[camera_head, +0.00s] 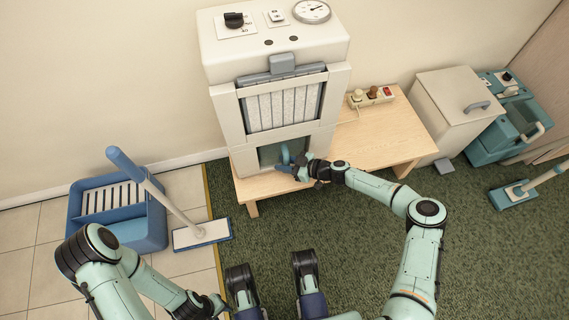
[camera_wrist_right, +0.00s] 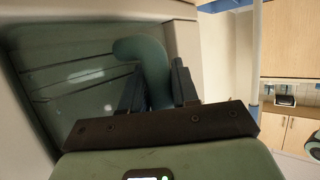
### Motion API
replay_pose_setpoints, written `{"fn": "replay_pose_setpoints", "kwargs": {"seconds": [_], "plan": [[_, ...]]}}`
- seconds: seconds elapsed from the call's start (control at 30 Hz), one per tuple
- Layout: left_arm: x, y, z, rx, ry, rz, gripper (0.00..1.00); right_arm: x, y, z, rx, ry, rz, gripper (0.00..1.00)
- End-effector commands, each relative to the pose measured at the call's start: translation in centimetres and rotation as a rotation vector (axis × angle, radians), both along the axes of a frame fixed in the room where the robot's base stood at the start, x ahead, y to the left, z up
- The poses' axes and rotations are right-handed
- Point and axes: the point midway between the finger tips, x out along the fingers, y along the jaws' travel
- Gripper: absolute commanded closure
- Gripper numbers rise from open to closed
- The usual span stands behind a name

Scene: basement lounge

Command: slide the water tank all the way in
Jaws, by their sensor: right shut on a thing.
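The water tank (camera_head: 269,155) sits in the lower opening of the cream dehumidifier (camera_head: 222,107). Its dark greenish front fills much of the right wrist view (camera_wrist_right: 75,80). A curved teal handle (camera_head: 285,153) stands out from it and also shows in the wrist view (camera_wrist_right: 150,62). My right gripper (camera_head: 297,167) is at the tank's front, with its two dark fingers on either side of the handle, shut on it. Fingers and wrist hide part of the tank. How deep the tank sits is hard to tell. My left gripper (camera_head: 210,306) is low at left, away from the machine; its fingers are unclear.
The dehumidifier stands on a low wooden table (camera_head: 375,140) with a power strip (camera_head: 371,97). A white pedal bin (camera_head: 450,105) and a teal cleaning machine (camera_head: 510,125) are at right. A blue bucket (camera_head: 145,228) and mop (camera_head: 201,235) are at left. Green carpet lies in front.

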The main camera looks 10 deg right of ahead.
Motion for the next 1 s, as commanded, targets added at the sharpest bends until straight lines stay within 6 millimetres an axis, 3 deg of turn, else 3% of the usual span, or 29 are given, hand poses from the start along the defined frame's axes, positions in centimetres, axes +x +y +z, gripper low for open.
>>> {"fn": "replay_pose_setpoints", "kwargs": {"seconds": [0.37,0.4,0.47,0.5,1.0], "plan": [[0.01,0.00,0.00,0.000,0.000,0.000,0.57,0.28,0.06,-0.10,0.001,-0.002,0.000,1.00],[0.01,0.00,0.00,0.000,0.000,0.000,0.57,0.28,0.06,-0.10,0.001,-0.002,0.000,0.64],[0.00,0.00,0.00,0.000,0.000,0.000,0.57,0.28,0.05,-0.10,0.000,-0.001,0.000,0.45],[0.00,0.00,0.00,0.000,0.000,0.000,0.57,0.30,0.03,-0.10,0.000,-0.002,-0.001,0.41],[0.22,-0.02,0.13,0.001,-0.008,-0.001,0.57,0.29,-0.74,0.09,-0.004,-0.002,-0.012,0.41]]}}
